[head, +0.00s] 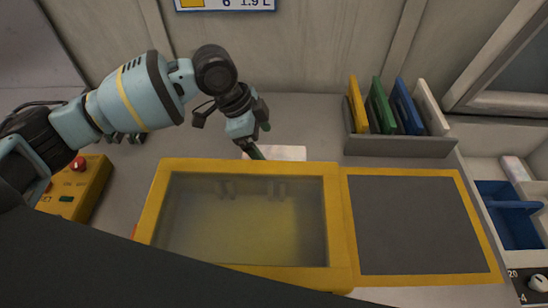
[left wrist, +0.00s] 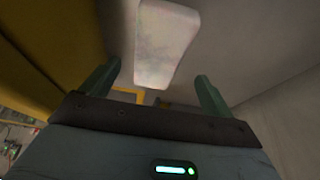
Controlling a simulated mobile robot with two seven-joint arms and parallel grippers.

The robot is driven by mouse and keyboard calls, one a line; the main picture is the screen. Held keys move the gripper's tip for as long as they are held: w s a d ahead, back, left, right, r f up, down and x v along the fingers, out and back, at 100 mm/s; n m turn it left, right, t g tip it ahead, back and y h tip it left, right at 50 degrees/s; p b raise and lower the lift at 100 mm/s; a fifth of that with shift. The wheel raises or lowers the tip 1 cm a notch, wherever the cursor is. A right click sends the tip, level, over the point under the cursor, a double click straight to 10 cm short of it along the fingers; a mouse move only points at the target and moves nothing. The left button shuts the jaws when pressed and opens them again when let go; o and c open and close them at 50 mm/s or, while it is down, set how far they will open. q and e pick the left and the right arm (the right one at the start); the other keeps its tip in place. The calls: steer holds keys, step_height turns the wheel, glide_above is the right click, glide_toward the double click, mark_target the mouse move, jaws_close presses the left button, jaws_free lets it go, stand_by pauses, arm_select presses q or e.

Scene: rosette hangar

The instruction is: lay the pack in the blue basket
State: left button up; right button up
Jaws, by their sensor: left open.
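A pale, whitish flat pack (head: 284,153) lies behind the yellow-framed box, against its far side, and is partly hidden by my gripper and the frame. My left gripper (head: 259,141) is open at the pack's left end. In the left wrist view the pack (left wrist: 165,42) shows ahead of the two green fingertips (left wrist: 158,84), with a gap on each side; I cannot tell whether they touch it. The blue basket (head: 513,207) stands at the far right, with a divider or handle across it. My right gripper is not in view.
A yellow-framed box with a glassy top (head: 335,215) fills the middle, beside a yellow-edged grey mat (head: 415,225). A rack (head: 400,146) holds several coloured panels at the back. A yellow control box (head: 75,190) with red buttons is at left. A pale item (head: 515,168) lies behind the basket.

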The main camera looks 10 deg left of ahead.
mark_target(270, 155)
arm_select(q)
steer(key=shift+x, duration=2.6)
steer(key=shift+s+a, duration=0.15)
steer(key=shift+s, duration=0.05)
steer(key=c, duration=1.4)
steer(key=shift+o, duration=0.2)
step_height(270, 155, up, 10)
steer(key=shift+r, duration=0.1)
